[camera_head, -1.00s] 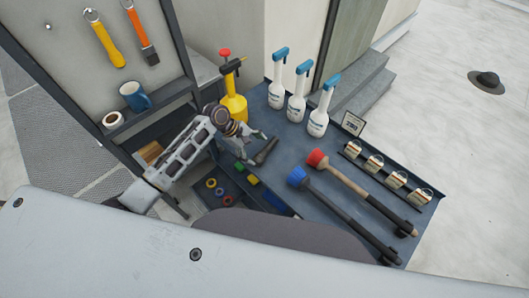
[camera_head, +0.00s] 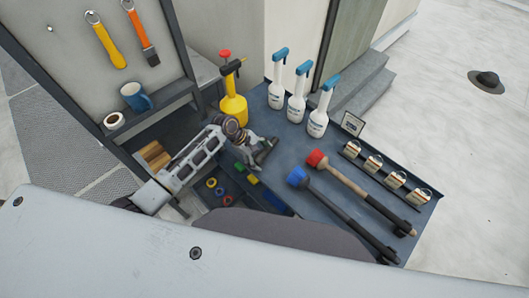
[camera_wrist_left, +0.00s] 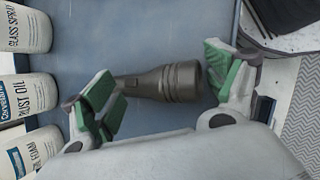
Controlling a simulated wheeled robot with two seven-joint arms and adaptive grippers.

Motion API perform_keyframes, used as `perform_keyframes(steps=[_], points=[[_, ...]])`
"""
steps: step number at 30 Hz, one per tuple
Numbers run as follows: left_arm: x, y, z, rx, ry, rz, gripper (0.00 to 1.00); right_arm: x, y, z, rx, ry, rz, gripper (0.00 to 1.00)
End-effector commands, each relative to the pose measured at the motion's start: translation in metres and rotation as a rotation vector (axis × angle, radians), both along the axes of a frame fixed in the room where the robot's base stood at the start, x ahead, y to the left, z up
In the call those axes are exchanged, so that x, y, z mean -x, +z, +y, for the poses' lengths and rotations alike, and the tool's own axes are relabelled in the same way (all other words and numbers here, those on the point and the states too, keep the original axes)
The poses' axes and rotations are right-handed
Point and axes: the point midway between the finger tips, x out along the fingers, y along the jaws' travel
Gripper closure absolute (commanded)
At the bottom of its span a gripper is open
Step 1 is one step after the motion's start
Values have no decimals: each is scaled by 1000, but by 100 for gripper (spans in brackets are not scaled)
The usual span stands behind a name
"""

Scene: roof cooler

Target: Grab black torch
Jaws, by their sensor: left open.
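The black torch (camera_wrist_left: 168,82) lies on the blue-grey bench top (camera_head: 292,160). In the left wrist view it lies crosswise between the two green-padded fingers of my left gripper (camera_wrist_left: 165,95), with its wide head toward the right finger. The gripper is open and the fingers look apart from the torch's sides. In the head view my left gripper (camera_head: 262,152) is low over the bench and covers most of the torch. My right gripper is not in view.
White spray bottles with blue tops (camera_head: 297,95) and a yellow sprayer (camera_head: 233,100) stand behind. An open drawer with coloured rolls (camera_head: 219,190) is below.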

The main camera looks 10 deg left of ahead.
Motion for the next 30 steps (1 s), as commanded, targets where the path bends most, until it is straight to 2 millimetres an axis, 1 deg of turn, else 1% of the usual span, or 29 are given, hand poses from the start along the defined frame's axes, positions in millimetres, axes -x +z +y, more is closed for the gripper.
perform_keyframes(steps=[11,12,24,25,30], points=[[0,0,0,-1,0,0,13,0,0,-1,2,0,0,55],[0,0,0,-1,0,0,14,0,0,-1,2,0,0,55],[1,-2,1,-2,0,3,66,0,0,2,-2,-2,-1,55],[1,-2,1,-2,-1,4,68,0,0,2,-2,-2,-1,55],[2,-4,1,-4,-1,6,70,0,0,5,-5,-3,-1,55]])
